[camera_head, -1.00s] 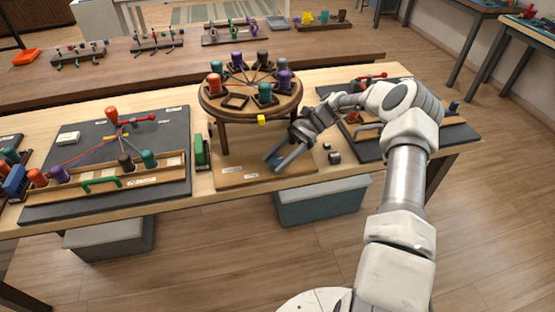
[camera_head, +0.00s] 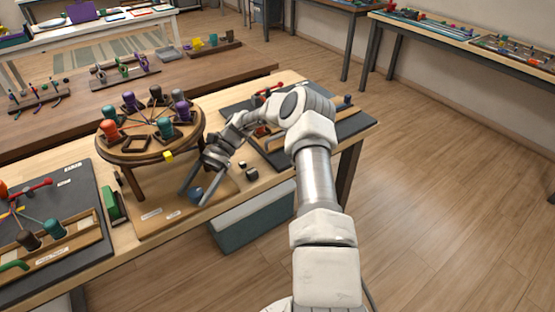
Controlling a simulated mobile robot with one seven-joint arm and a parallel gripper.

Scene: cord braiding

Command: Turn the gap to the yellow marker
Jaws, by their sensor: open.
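The round wooden braiding disc (camera_head: 150,153) stands on legs over a wooden base board (camera_head: 150,222). Several orange, purple, teal and dark bobbins stand around its top, with thin cords meeting near the middle. The gap, an empty square seat (camera_head: 136,144), is at the front of the disc, left of the yellow marker (camera_head: 168,156). The marker sits at the front right of the rim. My gripper (camera_head: 192,198) is open, below and right of the marker, its fingers pointing down towards the base board. A small blue object (camera_head: 196,193) shows between the fingers; contact cannot be told.
A green block (camera_head: 112,205) stands left of the base board. Small dark cubes (camera_head: 252,174) lie to the right. Dark mats with other braiding pieces flank the stand. A grey-teal bin (camera_head: 250,222) is under the table's front edge.

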